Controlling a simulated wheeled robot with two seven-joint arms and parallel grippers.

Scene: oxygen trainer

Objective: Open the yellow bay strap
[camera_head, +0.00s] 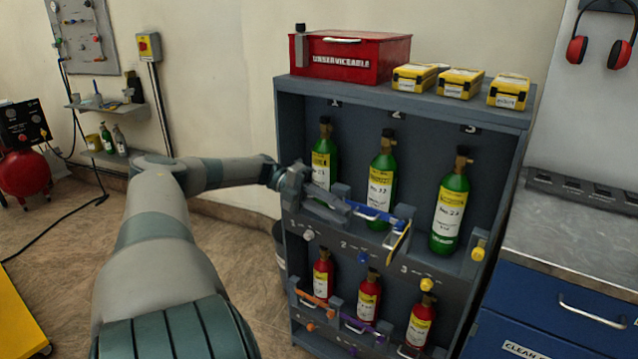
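The yellow strap (399,241) is at the upper third bay of the grey rack. It hangs out from the post (404,213) between bays two and three, angled down and forward, and does not span the bay. A yellow knob (478,251) sits at the bay's right side. The green bottle No. 22 (449,214) stands upright in this bay. My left gripper (338,206) is in front of the upper first bay, pointing right, left of the yellow strap and apart from it. Its finger gap is too small to make out. My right gripper is out of view.
A blue strap (374,213) crosses the second bay, close to my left gripper. Green bottles stand behind it. Lower bays hold red bottles (368,295) with orange (312,297) and purple straps. A blue drawer cabinet (560,285) stands at right.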

